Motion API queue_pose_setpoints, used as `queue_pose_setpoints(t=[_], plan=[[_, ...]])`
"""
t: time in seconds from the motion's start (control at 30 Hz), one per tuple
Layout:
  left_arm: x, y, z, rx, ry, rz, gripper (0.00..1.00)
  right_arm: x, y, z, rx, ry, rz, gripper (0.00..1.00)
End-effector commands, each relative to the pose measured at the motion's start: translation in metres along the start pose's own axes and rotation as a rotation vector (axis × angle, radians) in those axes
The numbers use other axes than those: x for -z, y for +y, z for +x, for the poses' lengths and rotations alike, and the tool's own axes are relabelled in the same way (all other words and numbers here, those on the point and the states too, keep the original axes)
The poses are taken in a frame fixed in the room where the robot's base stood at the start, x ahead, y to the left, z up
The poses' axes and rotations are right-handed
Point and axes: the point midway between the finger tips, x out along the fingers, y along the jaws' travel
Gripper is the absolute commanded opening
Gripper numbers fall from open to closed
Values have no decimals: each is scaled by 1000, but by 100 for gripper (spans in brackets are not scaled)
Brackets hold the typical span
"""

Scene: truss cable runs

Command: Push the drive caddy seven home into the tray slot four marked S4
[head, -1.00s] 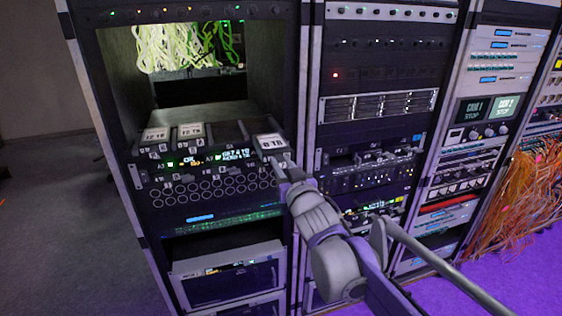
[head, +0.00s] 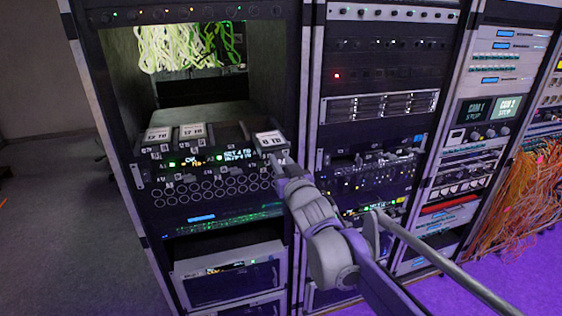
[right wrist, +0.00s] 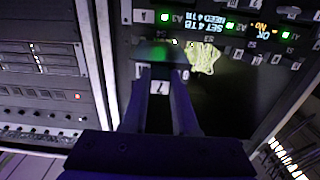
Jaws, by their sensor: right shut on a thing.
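Caddy seven (head: 269,139) is the rightmost caddy on the tray (head: 223,137), with a white top label that appears to read 8 TB. It sits at the right end, where slot four seems to be; the S4 mark is too small to read in the head view. My right gripper (head: 280,162) is at its front, shut on it. In the right wrist view the two fingers (right wrist: 168,78) flank its front tag, marked 7 (right wrist: 158,87). How deep the caddy sits is hard to tell. My left gripper is not in view.
Two caddies labelled 12 TB (head: 158,136) (head: 192,132) stand at the tray's left, with a space between them and caddy seven. A lit display (head: 236,156) and a panel of round ports (head: 215,186) lie below. Yellow-green cables (head: 185,45) hang behind. A rack post (head: 307,120) stands close right.

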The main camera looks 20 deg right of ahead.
Motion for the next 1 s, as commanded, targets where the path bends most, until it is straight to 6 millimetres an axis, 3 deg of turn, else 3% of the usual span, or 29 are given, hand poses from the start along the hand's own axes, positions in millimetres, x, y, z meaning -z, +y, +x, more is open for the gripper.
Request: queue_pose_setpoints(t=[0.47,1.0], plan=[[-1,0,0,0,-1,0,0,1,0,1,1,2,0,0],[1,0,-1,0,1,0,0,1,0,16,1,2,0,0]])
